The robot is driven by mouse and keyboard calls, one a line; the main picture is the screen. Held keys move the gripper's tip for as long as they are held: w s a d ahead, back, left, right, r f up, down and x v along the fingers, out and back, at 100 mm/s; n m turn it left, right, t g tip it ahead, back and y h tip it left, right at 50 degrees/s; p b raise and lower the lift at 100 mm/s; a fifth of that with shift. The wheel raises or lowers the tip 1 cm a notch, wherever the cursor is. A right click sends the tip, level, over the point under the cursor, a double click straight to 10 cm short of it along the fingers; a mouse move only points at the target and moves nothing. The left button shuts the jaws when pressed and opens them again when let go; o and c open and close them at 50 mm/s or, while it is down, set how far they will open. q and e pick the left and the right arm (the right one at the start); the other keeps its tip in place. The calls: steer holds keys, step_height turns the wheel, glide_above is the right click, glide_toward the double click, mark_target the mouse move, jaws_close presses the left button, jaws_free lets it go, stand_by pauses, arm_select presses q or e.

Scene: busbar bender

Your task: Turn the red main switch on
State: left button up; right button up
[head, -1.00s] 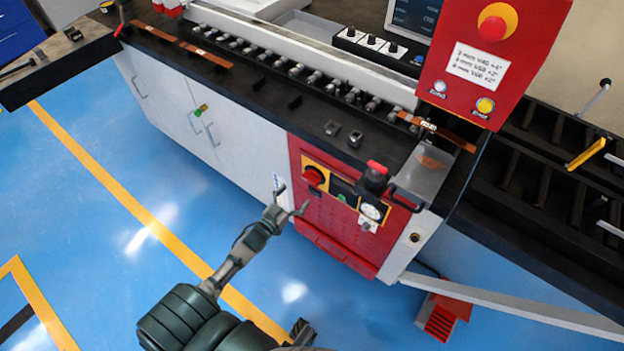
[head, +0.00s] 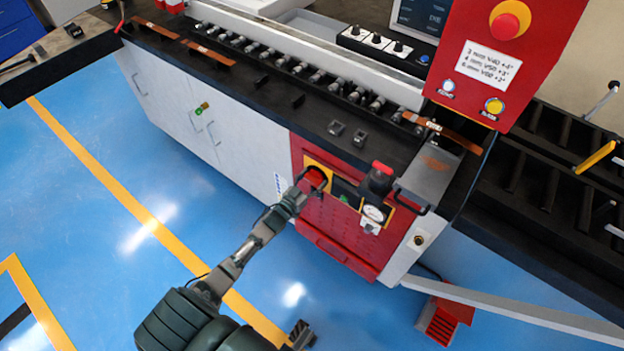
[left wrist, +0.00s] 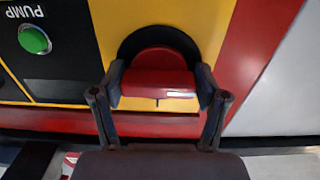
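The red main switch (left wrist: 158,80) is a red rotary knob with a black ring on a yellow plate, on the red front panel of the bender. In the head view the switch (head: 316,177) is partly hidden by my left gripper (head: 311,181). In the left wrist view the two fingers of the left gripper (left wrist: 160,92) lie on either side of the knob, and their tips appear to touch its sides. The knob looks gripped between them.
A green PUMP button (left wrist: 34,39) is beside the switch. A gauge (head: 374,214) and a red-topped black part (head: 380,175) are to its right. The red control box (head: 505,60) hangs above. Blue floor (head: 130,220) is clear in front of the cabinet.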

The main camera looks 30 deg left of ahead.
arm_select(q)
steer(key=shift+a+r, duration=0.1)
steer(key=shift+a, duration=0.05)
steer(key=shift+c, duration=1.4)
steer(key=shift+d, duration=0.2)
arm_select(e)
steer(key=shift+d, duration=0.25)
arm_select(q)
steer(key=shift+r, duration=0.1)
arm_select(e)
steer(key=shift+d, duration=0.1)
